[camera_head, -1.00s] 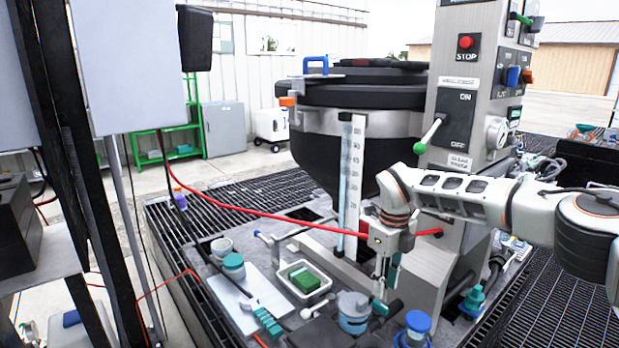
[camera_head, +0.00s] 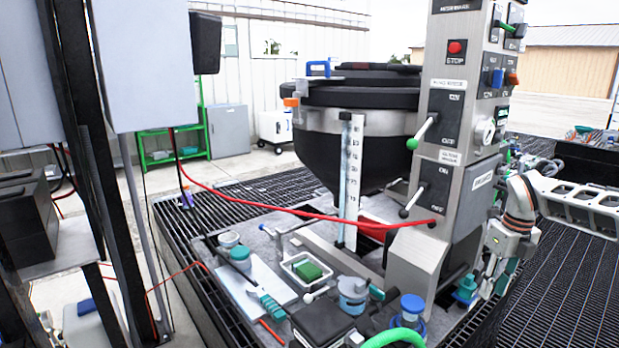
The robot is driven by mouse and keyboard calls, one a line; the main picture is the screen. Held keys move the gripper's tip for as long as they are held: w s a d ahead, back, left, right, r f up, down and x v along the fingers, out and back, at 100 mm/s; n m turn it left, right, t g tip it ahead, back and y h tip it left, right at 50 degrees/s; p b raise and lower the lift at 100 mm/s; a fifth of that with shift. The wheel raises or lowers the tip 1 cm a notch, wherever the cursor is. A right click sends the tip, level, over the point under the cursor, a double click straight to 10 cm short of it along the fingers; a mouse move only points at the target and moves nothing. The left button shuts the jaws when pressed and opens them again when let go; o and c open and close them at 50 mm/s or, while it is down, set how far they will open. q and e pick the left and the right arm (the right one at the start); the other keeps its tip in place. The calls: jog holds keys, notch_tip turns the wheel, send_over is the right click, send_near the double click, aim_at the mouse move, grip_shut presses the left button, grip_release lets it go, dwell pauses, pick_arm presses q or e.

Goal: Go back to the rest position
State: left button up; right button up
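My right arm comes in from the right edge, and my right gripper (camera_head: 491,277) hangs at its end, to the right of the grey control column (camera_head: 422,250). The gripper points down near a small teal-capped item (camera_head: 466,289). Its fingers are small and partly lost against the clutter, so I cannot tell whether they are open or shut. I see nothing clearly held in it. My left gripper and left arm are not in view.
A black tank (camera_head: 350,150) stands behind a bench with a white tray (camera_head: 290,268) holding a green block, a blue-capped bottle (camera_head: 412,306) and a black box (camera_head: 321,322). A red hose (camera_head: 290,211) crosses to the column. Black grating (camera_head: 570,285) lies at right.

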jog(key=s+d+m, duration=0.3)
jog(key=s+d, duration=0.2)
jog(key=d, duration=0.8)
jog(key=s+a+f+m+t+y, duration=0.2)
jog(key=s+a+f+y, duration=0.15)
jog(key=a+f, duration=0.55)
jog(key=s+a+f+m+t+y, duration=0.2)
jog(key=a+f+y, duration=0.25)
jog(key=a, duration=0.85)
jog(key=s+a+f+m+t+y, duration=0.25)
jog(key=a+f, duration=0.45)
jog(key=a, duration=0.4)
jog(key=s+d+f+m+t+h, duration=0.1)
jog(key=s+d+f+m+h, duration=0.3)
jog(key=s+d+m, duration=0.5)
jog(key=s+d+f+m+t+h, duration=0.1)
jog(key=s+d+f+m+h, duration=0.35)
jog(key=s+d+m, duration=0.4)
jog(key=s+a+m+t, duration=0.2)
jog(key=a+m, duration=0.5)
jog(key=a, duration=1.5)
jog(key=shift+s+a+f, duration=0.3)
jog(key=shift+s+a, duration=0.05)
jog(key=shift+s, duration=0.1)
